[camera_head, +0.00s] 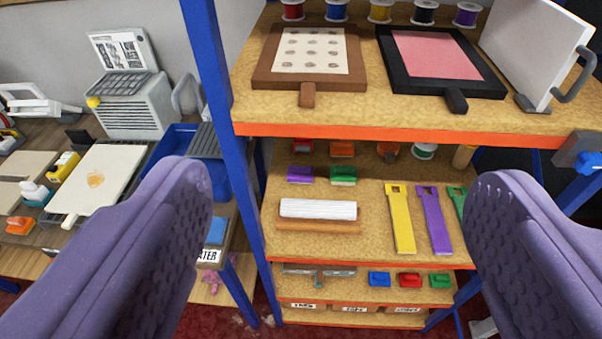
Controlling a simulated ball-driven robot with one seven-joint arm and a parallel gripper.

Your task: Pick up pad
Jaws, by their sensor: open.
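My gripper (338,180) shows as two purple textured fingers, wide apart with nothing between them. They are in front of a blue-and-orange shelf rack. On its top shelf lies a flat black-framed pad with a pink face (437,54) and a black handle toward me. Left of it lies a brown-framed board with a dotted cream sheet (312,52) and a brown handle. I cannot tell for sure which of these flat items is the pad. Both are beyond the fingertips and untouched.
The rack's blue post (212,75) and orange shelf edge (400,135) stand ahead. A white panel with a grey handle (533,45) stands upright at right. Spools (380,10) line the back. The middle shelf holds a white roller (318,209) and coloured strips (400,218). A cluttered workbench is left.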

